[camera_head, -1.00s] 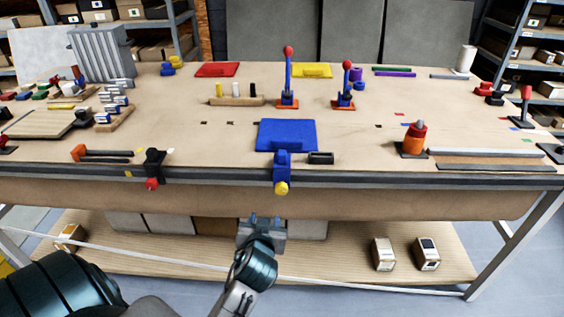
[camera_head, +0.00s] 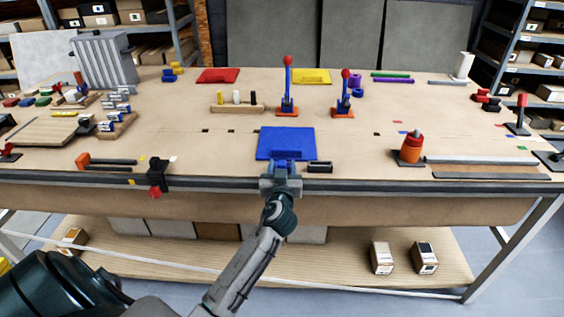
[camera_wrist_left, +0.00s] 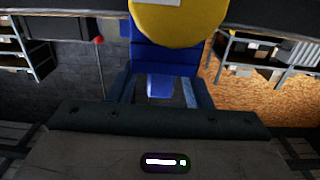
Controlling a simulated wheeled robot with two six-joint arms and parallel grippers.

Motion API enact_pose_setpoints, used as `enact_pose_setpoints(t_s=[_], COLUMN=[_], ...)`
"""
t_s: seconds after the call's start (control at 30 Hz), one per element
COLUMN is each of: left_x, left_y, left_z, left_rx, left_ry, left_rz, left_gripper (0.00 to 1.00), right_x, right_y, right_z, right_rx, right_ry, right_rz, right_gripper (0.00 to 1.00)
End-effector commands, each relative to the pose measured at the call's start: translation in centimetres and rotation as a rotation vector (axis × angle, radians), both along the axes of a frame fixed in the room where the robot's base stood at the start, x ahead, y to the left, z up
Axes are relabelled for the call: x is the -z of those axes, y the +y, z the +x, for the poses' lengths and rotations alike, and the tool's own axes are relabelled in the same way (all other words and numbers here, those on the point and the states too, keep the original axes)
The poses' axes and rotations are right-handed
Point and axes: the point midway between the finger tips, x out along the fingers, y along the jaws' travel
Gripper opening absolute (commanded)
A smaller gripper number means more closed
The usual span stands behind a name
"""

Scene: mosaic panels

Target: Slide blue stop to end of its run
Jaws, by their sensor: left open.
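The blue stop sits on the rail along the table's front edge. In the head view my left gripper (camera_head: 281,181) is in front of it and hides most of it, including its yellow knob. In the left wrist view the blue stop (camera_wrist_left: 157,58) fills the upper middle, with the round yellow knob (camera_wrist_left: 180,22) large and close above it. The open fingers stand on either side of a blue tab (camera_wrist_left: 160,87) of the stop; I cannot tell whether they touch it. My right gripper is not in view.
A black stop with a red knob (camera_head: 156,175) sits farther left on the front rail (camera_head: 370,180). A blue panel (camera_head: 270,142) and a small black block (camera_head: 320,167) lie just behind the gripper. An orange-red tool (camera_head: 411,148) stands to the right.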

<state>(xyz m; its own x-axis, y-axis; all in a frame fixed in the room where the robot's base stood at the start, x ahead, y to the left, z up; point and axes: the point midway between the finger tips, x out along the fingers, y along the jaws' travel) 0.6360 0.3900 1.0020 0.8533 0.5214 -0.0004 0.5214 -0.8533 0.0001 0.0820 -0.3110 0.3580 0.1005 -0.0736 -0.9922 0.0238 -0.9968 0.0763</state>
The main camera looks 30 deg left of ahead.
Motion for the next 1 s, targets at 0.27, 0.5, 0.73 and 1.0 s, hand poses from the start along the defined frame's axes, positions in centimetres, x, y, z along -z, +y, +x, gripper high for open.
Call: enact_pose_setpoints(t_s=[0.27, 0.5, 0.73, 1.0], left_x=[0.1, 0.1, 0.1, 0.3], left_y=[0.4, 0.4, 0.4, 2.1], left_z=[0.7, 0.6, 0.6, -0.4], left_rx=[0.000, 0.000, 0.000, -0.001], left_ry=[0.001, 0.001, 0.001, 0.000], left_rz=[0.001, 0.001, 0.000, 0.004], left_gripper=[0.45, 0.22, 0.00, 0.00], right_x=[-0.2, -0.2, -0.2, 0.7], right_y=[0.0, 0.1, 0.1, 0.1], right_z=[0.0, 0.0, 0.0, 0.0], right_rx=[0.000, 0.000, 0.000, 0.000], right_ry=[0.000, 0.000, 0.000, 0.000], right_rz=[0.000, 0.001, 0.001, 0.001], right_gripper=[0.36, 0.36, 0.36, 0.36])
